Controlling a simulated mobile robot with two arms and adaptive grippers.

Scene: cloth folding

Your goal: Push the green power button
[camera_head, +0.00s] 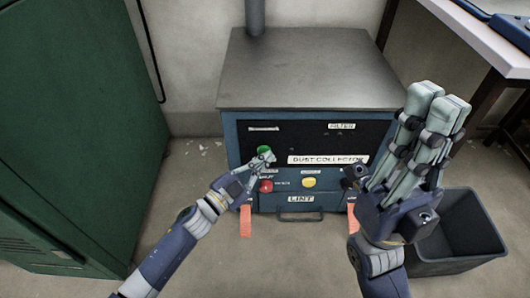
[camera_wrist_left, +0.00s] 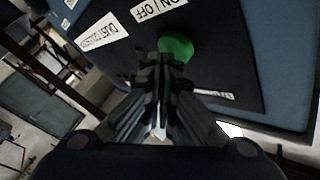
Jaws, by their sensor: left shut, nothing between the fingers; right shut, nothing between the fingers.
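The green power button (camera_head: 263,150) is on the dark front panel of the dust collector (camera_head: 295,80). It shows as a round green knob in the left wrist view (camera_wrist_left: 176,46), beside a label reading ON / OFF. My left gripper (camera_head: 266,157) is shut and empty, its fingertips at the lower edge of the button; in the left wrist view the tips (camera_wrist_left: 165,68) overlap the near side of it. I cannot tell whether they touch. My right gripper (camera_head: 437,98) is shut and empty, raised at the right of the machine with fingers pointing up.
A red button (camera_head: 266,186) and a yellow button (camera_head: 309,183) sit lower on the machine, above a LINT drawer handle (camera_head: 300,217). A green cabinet (camera_head: 70,120) stands at the left. A dark bin (camera_head: 460,235) and a table (camera_head: 485,40) are at the right.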

